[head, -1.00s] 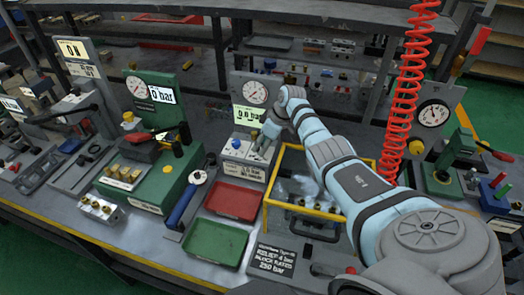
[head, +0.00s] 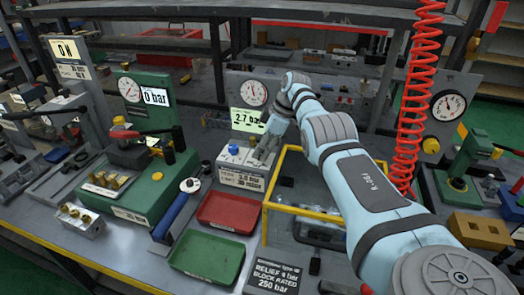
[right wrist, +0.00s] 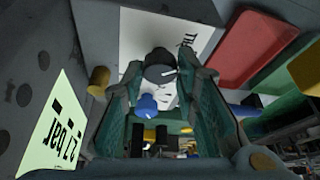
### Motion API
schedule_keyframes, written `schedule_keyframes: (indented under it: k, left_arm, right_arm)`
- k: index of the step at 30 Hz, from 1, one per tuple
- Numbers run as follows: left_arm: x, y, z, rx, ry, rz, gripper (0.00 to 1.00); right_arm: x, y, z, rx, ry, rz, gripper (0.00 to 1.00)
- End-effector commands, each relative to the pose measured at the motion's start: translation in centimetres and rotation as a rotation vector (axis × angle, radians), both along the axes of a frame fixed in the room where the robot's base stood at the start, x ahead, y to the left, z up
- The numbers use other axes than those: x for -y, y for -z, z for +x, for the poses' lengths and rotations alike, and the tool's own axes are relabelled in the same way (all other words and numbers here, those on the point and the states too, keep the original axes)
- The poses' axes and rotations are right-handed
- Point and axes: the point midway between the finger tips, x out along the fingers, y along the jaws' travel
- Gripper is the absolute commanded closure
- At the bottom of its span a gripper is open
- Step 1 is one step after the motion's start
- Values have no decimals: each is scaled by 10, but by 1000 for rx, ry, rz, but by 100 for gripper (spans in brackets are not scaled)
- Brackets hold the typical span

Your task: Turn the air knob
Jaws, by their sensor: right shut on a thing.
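The air station is a grey block (head: 243,180) with a white label, a round gauge (head: 253,92) and a green display (head: 247,120) reading 2.7 bar. My right gripper (head: 262,155) reaches down onto the right part of this block. In the right wrist view, my right gripper (right wrist: 168,75) has its fingers on both sides of a dark round knob (right wrist: 160,68) with a white pointer line and is shut on it. A blue knob (head: 233,149) stands left of the gripper on the block. The gripped knob is hidden in the head view. My left gripper is not in view.
A red tray (head: 228,211) and a green tray (head: 207,256) lie in front of the block. A yellow-framed case (head: 295,208) stands to the right under my arm. A red coiled hose (head: 409,100) hangs at the right. A green press station (head: 150,185) stands at the left.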

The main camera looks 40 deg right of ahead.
Motion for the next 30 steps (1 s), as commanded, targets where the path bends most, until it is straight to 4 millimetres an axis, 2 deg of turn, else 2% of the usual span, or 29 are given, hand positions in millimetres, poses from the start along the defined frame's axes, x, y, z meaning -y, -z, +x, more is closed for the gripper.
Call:
schedule_keyframes:
  k: [4,5,9,17,20,23,30]
  left_arm:
    - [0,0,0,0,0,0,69]
    - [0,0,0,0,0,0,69]
    - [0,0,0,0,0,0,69]
    - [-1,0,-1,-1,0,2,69]
    - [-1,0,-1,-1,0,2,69]
    - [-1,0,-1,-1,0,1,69]
    - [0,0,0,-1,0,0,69]
  right_arm:
    - [0,0,0,0,1,-1,100]
    - [1,0,0,0,1,-1,71]
    - [1,0,0,0,1,-1,52]
    - [0,-1,0,0,1,0,52]
    - [3,-8,-2,2,2,-1,52]
    - [9,-26,-7,4,1,-4,52]
    - [27,-88,-24,4,2,-1,52]
